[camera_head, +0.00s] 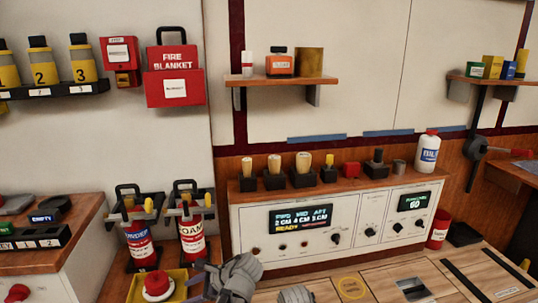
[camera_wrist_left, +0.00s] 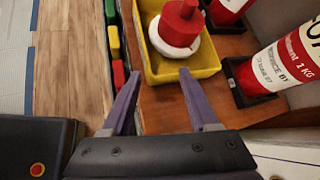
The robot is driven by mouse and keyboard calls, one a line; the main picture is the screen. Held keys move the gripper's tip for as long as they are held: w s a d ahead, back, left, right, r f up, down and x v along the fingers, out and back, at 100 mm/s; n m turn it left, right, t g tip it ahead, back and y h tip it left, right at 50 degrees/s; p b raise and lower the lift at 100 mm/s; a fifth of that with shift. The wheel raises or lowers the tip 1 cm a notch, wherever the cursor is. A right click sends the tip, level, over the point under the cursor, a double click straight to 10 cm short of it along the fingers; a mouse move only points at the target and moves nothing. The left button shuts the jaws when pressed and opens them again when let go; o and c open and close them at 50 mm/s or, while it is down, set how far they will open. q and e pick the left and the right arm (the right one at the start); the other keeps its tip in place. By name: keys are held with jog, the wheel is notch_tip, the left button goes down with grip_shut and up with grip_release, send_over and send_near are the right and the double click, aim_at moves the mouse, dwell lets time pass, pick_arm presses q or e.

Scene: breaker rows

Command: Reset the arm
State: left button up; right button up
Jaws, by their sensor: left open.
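My left gripper (camera_head: 202,278) is low in the head view, just right of a yellow tray (camera_head: 181,294). In the left wrist view its two purple fingers (camera_wrist_left: 160,78) are spread apart with nothing between them. They point toward the near edge of the yellow tray (camera_wrist_left: 181,72). A red-and-white round object (camera_wrist_left: 181,25) stands in that tray, beyond the fingertips. My grey left wrist (camera_head: 236,278) shows beside the gripper. A small grey rounded part (camera_head: 295,294) shows at the bottom edge; my right gripper's fingers are not visible.
Two extinguishers (camera_head: 138,243) (camera_head: 192,240) stand behind the tray. A white control panel (camera_head: 285,243) with knobs and displays is to the right, a white bottle (camera_head: 428,153) on its top ledge. A wall shelf (camera_head: 277,81) hangs above. The wooden surface (camera_head: 385,281) in front is mostly clear.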

pick_arm(q)
jog(key=s+d+f+n+g+h, duration=0.1)
jog(key=s+d+f+n+h, duration=0.4)
jog(key=d, duration=0.4)
jog(key=s+d+f+n+g+h, duration=0.1)
jog(key=s+d+f+n+h, duration=0.25)
jog(key=s+d+n, duration=0.45)
notch_tip(320, 180, up, 27)
jog(key=d+m+p, duration=0.1)
jog(key=p, duration=2.6)
jog(key=shift+w+d, duration=0.2)
jog(key=shift+d, duration=0.05)
jog(key=shift+a+h, duration=0.1)
jog(key=shift+h, duration=0.15)
